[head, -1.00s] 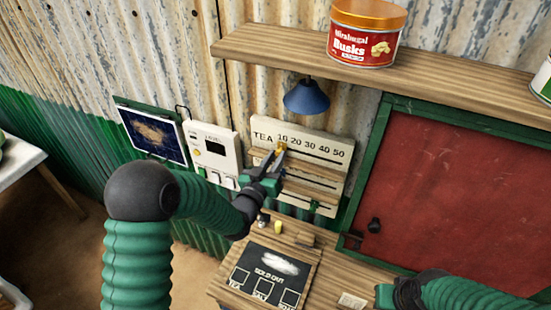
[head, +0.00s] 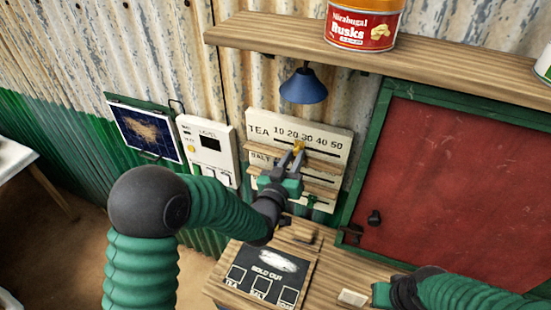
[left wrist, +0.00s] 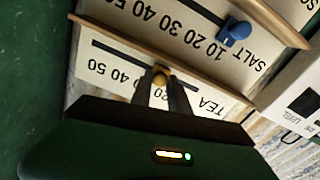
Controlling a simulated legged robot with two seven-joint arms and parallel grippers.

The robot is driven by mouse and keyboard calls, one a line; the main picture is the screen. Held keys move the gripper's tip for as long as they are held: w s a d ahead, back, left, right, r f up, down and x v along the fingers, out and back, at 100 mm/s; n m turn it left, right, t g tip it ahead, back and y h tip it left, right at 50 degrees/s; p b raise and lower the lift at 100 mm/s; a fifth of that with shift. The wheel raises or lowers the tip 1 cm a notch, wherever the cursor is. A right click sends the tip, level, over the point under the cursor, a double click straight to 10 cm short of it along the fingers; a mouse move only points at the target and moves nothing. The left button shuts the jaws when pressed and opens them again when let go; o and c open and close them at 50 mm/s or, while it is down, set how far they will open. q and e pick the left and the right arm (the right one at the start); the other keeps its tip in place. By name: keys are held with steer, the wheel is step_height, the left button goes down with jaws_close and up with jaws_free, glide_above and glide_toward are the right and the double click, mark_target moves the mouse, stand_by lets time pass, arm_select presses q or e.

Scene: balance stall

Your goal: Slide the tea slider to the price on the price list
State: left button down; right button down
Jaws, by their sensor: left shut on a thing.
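The price board (head: 255,118) hangs on the wall, its top row reading TEA 10 20 30 40 50. The yellow tea slider knob (head: 298,145) is in the slot below those numbers, around 20 to 30. My left gripper (head: 293,155) is shut on this knob; it also shows between the fingers in the left wrist view (left wrist: 160,75), near the 20, with the fingers hiding neighbouring numbers. My right gripper (head: 384,295) is low at the right, away from the board; its jaw opening is unclear. No readable tea price shows on a price list.
A blue salt knob (left wrist: 237,30) sits in the neighbouring row. A blue lamp (head: 304,86) hangs just above the board. A chalkboard (head: 262,272) marked SOLD OUT lies on the counter. A white device (head: 208,150) is left of the board, a red panel (head: 455,190) right.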

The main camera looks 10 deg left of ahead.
arm_select(q)
steer(key=shift+s+d, duration=0.25)
steer(key=shift+d, duration=0.95)
arm_select(e)
steer(key=shift+d+f, duration=0.35)
steer(key=shift+d, duration=0.05)
arm_select(q)
steer(key=c, duration=1.5)
jaws_free()
steer(key=shift+a, duration=0.2)
steer(key=shift+o, duration=1.2)
steer(key=shift+w+a, duration=0.15)
steer(key=shift+a, duration=0.05)
arm_select(e)
steer(key=shift+w+a, duration=0.1)
steer(key=shift+a, duration=0.25)
arm_select(q)
steer(key=shift+d, duration=0.1)
arm_select(e)
steer(key=shift+d, duration=0.1)
